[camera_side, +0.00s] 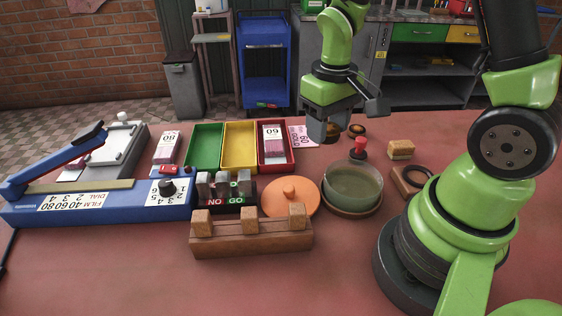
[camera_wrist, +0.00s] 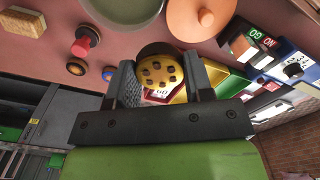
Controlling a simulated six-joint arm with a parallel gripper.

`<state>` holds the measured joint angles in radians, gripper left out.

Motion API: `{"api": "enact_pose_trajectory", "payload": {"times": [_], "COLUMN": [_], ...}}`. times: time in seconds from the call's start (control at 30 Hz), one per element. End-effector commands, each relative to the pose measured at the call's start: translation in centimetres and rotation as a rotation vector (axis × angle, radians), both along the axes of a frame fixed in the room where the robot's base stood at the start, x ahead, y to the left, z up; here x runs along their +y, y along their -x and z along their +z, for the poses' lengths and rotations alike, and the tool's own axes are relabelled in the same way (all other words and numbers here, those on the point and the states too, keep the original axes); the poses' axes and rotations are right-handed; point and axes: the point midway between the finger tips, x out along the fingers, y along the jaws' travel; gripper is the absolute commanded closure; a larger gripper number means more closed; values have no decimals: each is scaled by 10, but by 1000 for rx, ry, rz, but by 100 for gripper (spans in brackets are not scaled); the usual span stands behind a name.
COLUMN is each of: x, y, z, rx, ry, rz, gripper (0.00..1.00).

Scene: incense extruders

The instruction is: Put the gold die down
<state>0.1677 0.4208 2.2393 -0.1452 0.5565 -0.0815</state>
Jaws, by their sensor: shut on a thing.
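My gripper (camera_wrist: 162,78) is shut on the gold die (camera_wrist: 160,71), a round yellow disc with several dark holes, held between the two dark fingers. A dark round edge shows just behind the die; I cannot tell what it belongs to. In the side view my gripper (camera_side: 322,130) points down over the back of the red table, right of the red tray (camera_side: 291,160), and its fingers mostly hide the die. I cannot tell whether the die touches the table. A pink card (camera_side: 300,130) marked 60 lies just left of the fingers.
A small round brass-and-dark piece (camera_side: 357,129) stands close right of my gripper. Green (camera_side: 205,147) and yellow (camera_side: 239,147) trays lie left.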

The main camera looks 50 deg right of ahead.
Motion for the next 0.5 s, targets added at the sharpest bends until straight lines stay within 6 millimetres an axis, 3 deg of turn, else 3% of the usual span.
{"api": "enact_pose_trajectory", "payload": {"times": [0.03, 0.2, 0.5], "x": [10, 34, 41], "y": [-12, -31, -34], "z": [10, 33, 39], "rx": [-10, -6, 0], "ry": [2, 1, -1], "rz": [63, 193, 228], "gripper": [88, 88, 88]}}
